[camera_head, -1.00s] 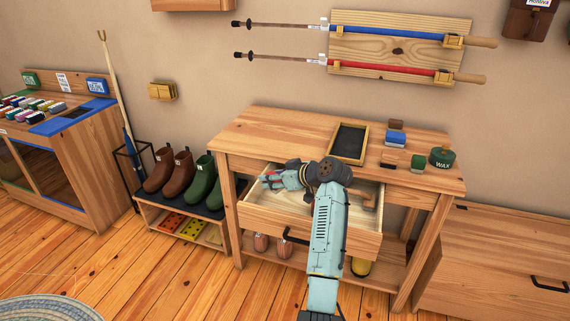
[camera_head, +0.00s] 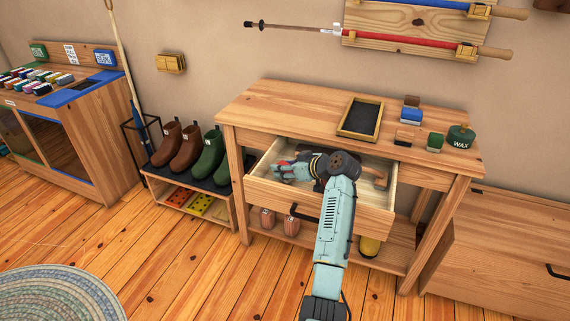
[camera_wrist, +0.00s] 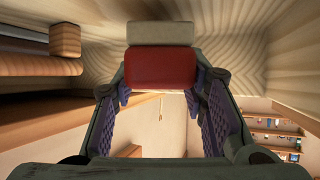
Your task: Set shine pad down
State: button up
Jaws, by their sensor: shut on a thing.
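The shine pad (camera_wrist: 160,68), a red block with a cream layer, is between the fingers of my gripper (camera_wrist: 160,90) in the wrist view. My gripper is shut on it. In the head view my gripper (camera_head: 281,171) reaches into the left part of the open drawer (camera_head: 345,212) of the wooden bench. There the fingers and my arm largely hide the pad. Pale drawer walls surround it in the wrist view. I cannot tell whether the pad touches the drawer floor.
A wooden item (camera_head: 376,178) lies at the drawer's right; my arm crosses the drawer's middle. On the bench top (camera_head: 285,100) are a black-lined tray (camera_head: 360,119), small blocks (camera_head: 404,138) and a green wax tin (camera_head: 461,136). The bench top's left is clear.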

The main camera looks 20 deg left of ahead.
jog(key=shift+f, duration=0.3)
jog(key=shift+f+b, duration=0.45)
jog(key=shift+f, duration=0.05)
jog(key=o, duration=1.4)
jog(key=shift+v, duration=3.75)
